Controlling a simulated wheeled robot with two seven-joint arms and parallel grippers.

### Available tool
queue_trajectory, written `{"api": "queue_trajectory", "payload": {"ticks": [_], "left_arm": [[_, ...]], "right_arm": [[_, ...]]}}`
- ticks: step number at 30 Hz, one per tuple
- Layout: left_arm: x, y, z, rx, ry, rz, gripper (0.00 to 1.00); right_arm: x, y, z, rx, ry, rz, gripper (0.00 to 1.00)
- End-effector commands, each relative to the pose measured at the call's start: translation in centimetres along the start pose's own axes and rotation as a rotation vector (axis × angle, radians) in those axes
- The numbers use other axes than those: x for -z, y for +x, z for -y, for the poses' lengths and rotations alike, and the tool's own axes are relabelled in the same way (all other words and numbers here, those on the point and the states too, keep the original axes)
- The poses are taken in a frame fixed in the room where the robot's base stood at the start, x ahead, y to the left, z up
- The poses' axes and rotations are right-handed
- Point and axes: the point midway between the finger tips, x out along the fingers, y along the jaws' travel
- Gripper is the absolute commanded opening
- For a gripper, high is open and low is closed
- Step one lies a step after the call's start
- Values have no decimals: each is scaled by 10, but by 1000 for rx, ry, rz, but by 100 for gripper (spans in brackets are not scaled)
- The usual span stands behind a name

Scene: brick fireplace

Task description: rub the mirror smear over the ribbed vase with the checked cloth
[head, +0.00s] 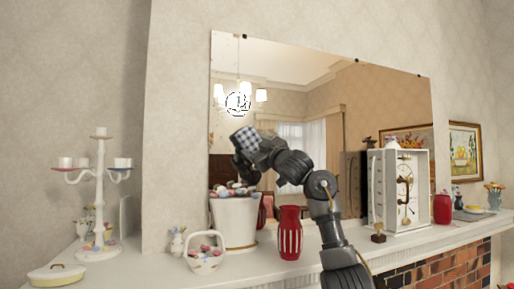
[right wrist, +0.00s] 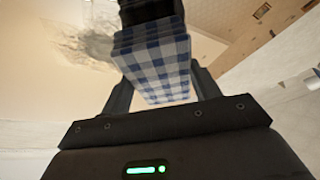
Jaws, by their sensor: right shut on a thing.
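The smear (head: 238,103) is a pale, scribbled patch on the upper left of the mirror (head: 390,105); it shows as a grey blotch in the right wrist view (right wrist: 90,42). The blue-and-white checked cloth (head: 245,138) is held by my right gripper (head: 258,150), below and slightly right of the smear. In the right wrist view the cloth (right wrist: 158,68) is folded between the fingers. Cloth and smear look apart; whether the cloth touches the glass I cannot tell. A red vase (head: 290,235) with pale vertical ribs stands on the mantel, lower right of the smear. My left gripper is not in view.
A white pot (head: 235,222) of colourful round things stands below the cloth, with a small white basket (head: 205,258) in front. A white candelabra (head: 101,190) stands left. Right of my arm are a white-framed clock (head: 399,188) and a red jar (head: 442,208).

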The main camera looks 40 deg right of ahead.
Motion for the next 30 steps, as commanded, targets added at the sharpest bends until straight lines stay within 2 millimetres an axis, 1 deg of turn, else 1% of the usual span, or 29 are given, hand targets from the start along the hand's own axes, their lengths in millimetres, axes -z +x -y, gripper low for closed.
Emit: {"api": "queue_trajectory", "payload": {"ticks": [11,30], "left_arm": [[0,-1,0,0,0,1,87],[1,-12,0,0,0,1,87]], "right_arm": [[0,0,0,0,0,0,43],[-4,12,0,1,1,0,43]]}}
